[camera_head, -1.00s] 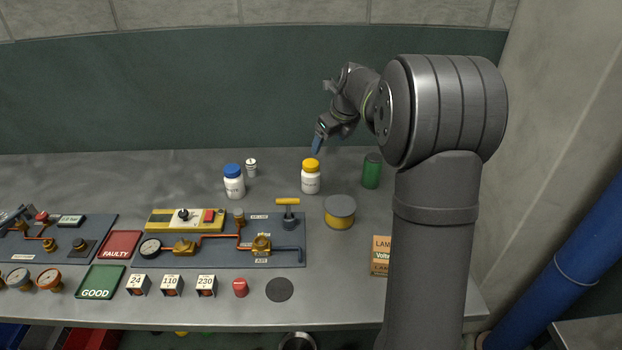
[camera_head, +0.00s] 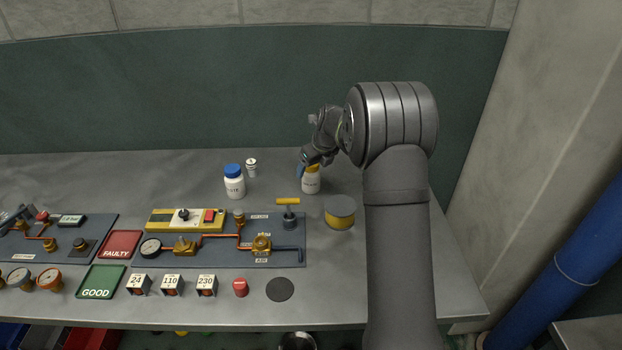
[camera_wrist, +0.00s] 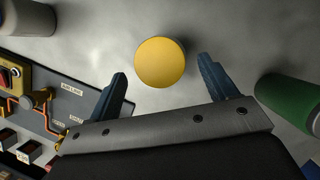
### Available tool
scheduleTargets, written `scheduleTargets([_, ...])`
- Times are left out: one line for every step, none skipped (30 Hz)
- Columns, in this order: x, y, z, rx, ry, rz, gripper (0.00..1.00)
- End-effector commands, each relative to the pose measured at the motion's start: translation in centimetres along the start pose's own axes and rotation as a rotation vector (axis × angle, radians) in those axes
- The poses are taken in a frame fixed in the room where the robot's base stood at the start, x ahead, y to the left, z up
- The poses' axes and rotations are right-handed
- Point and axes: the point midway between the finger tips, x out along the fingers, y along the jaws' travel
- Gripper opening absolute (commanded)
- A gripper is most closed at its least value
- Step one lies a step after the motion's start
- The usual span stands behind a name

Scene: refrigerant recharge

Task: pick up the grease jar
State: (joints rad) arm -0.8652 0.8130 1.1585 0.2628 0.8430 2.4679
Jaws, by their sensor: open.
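A white jar with a yellow lid (camera_head: 311,186) stands upright on the bench, and its label is too small to read. A similar white jar with a blue lid (camera_head: 234,187) stands to its left; I cannot read for sure which one is the grease jar. My gripper (camera_head: 305,167) is just above the yellow-lidded jar and covers part of its lid. In the wrist view the yellow lid (camera_wrist: 160,63) lies ahead of and between the two spread blue fingers, with bare bench showing on both sides. My gripper is open and empty.
A yellow-and-grey spool (camera_head: 340,212) and a yellow T-handle valve (camera_head: 288,203) stand in front of the jar. A green cylinder (camera_wrist: 292,100) is close by on the right in the wrist view, hidden by my arm in the head view. A small white item (camera_head: 251,167) stands left.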

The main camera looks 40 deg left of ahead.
Motion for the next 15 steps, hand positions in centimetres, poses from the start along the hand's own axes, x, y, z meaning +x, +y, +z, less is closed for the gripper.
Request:
scheduleTargets([0.7, 0.0, -0.1, 0.000, 0.003, 0.002, 0.78])
scheduleTargets([1.1, -0.1, -0.1, 0.000, 0.003, 0.002, 0.78])
scheduleTargets([1.7, -0.2, -0.1, 0.000, 0.003, 0.002, 0.78])
scheduleTargets([2.2, -0.2, 0.0, 0.001, 0.004, 0.002, 0.78])
scheduleTargets([2.6, -0.3, 0.0, 0.000, 0.003, 0.002, 0.78])
scheduleTargets([3.2, -0.3, 0.0, 0.000, 0.003, 0.002, 0.78])
scheduleTargets([3.6, -0.3, 0.0, 0.000, 0.003, 0.002, 0.78])
scheduleTargets([3.9, -0.3, 0.0, 0.000, 0.003, 0.002, 0.78])
scheduleTargets([4.3, -0.3, 0.0, 0.000, 0.002, 0.001, 0.78])
scheduleTargets([4.5, -0.3, 0.0, 0.000, 0.002, 0.001, 0.78])
scheduleTargets([4.6, -0.3, 0.0, 0.000, 0.002, 0.001, 0.78])
scheduleTargets([4.7, -0.3, 0.1, 0.000, 0.002, 0.001, 0.78])
scheduleTargets([4.8, -0.3, 0.1, 0.000, 0.002, 0.001, 0.78])
scheduleTargets([4.8, -0.3, 0.1, 0.000, 0.001, 0.001, 0.78])
scheduleTargets([4.8, -0.3, 0.1, 0.000, 0.001, 0.001, 0.78])
